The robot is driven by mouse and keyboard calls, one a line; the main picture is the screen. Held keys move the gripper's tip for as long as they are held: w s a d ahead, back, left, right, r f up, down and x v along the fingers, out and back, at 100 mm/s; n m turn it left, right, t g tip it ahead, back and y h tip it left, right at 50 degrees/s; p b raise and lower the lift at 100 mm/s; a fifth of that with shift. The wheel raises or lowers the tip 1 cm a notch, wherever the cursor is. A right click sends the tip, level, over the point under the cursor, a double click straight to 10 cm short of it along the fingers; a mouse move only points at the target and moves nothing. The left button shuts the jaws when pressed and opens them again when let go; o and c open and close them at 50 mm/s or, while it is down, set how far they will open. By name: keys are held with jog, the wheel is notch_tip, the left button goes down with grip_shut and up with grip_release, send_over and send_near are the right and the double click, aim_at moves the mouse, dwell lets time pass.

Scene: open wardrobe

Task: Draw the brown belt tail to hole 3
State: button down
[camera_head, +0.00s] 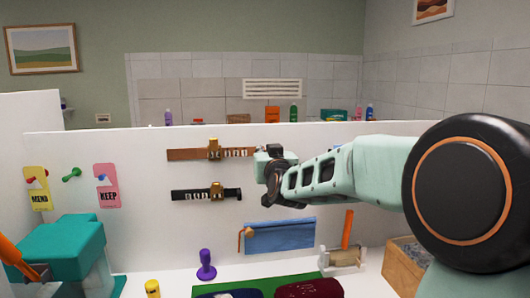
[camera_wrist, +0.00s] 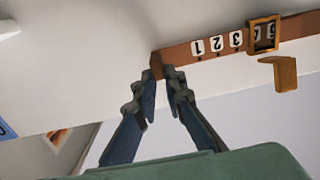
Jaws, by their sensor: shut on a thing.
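The brown belt (camera_head: 185,155) runs level along the white panel, with a brass buckle (camera_head: 214,149) around it. In the wrist view the brown belt (camera_wrist: 208,54) shows white tags 1, 2 and 3 between its tail end and the buckle (camera_wrist: 265,36). Further tags sit in the buckle frame, partly covered. A brass tab (camera_wrist: 285,73) hangs beside the buckle. My gripper (camera_wrist: 166,76) is shut on the tail tip, with a finger on each side of it. In the head view my gripper (camera_head: 268,166) is at the belt's right end and hides the tip.
A black belt (camera_head: 182,195) with its own buckle hangs just below. A blue cloth (camera_head: 282,236) hangs under my gripper. Yellow and pink tags (camera_head: 107,186) hang on pegs at left. A purple knob-topped item (camera_head: 206,265) stands on the shelf.

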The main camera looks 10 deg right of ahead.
jog(key=shift+a+b, duration=0.8)
jog(key=shift+a, duration=1.1)
jog(key=c, duration=2)
grip_release()
jog(key=shift+s, duration=3.75)
